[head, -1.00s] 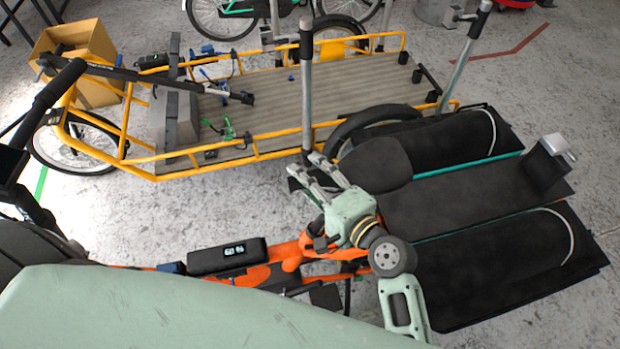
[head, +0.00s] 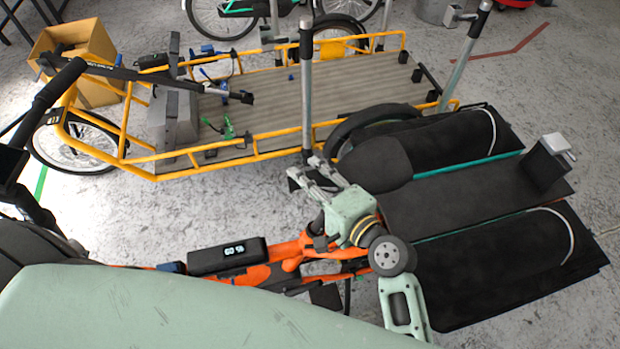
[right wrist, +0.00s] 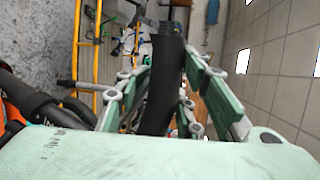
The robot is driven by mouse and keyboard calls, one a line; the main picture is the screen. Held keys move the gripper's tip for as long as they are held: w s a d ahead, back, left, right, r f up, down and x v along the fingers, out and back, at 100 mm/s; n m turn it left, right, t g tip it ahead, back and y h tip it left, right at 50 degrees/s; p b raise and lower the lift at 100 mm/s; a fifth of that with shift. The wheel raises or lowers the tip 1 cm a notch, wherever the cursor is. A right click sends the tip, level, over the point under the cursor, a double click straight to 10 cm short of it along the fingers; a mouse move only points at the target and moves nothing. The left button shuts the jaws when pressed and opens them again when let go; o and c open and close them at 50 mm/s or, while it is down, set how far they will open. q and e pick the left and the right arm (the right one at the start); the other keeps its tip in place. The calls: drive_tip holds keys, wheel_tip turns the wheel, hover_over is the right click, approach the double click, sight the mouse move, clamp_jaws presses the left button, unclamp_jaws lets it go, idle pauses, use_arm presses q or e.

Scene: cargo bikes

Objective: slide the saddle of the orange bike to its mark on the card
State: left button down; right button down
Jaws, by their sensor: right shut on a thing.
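The orange bike (head: 290,256) lies across the lower middle of the head view, partly behind my right arm. Its black saddle (head: 378,163) has its broad end towards the black bags and its nose at my right gripper (head: 304,173). That gripper is shut on the saddle nose. In the right wrist view the dark saddle (right wrist: 163,80) stands between the two green fingers (right wrist: 160,70). I cannot make out the card or its mark in either view. My left gripper is out of view.
A yellow cargo bike (head: 255,152) with a slatted deck stands just beyond, its silver post (head: 306,90) close behind my right gripper. Black side bags (head: 500,255) and a rear rack pad (head: 450,200) lie to the right. A battery box with a lit display (head: 228,256) sits on the orange frame.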

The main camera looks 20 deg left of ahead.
drive_tip(key=f+b, duration=0.2)
drive_tip(key=f, duration=0.1)
drive_tip(key=s+a+f+b, duration=0.1)
drive_tip(key=f, duration=0.1)
drive_tip(key=shift+s, duration=0.1)
drive_tip(key=c, duration=1.3)
unclamp_jaws()
drive_tip(key=shift+o, duration=0.6)
drive_tip(key=shift+a+r, duration=0.1)
drive_tip(key=shift+r, duration=0.05)
drive_tip(key=v, duration=1.2)
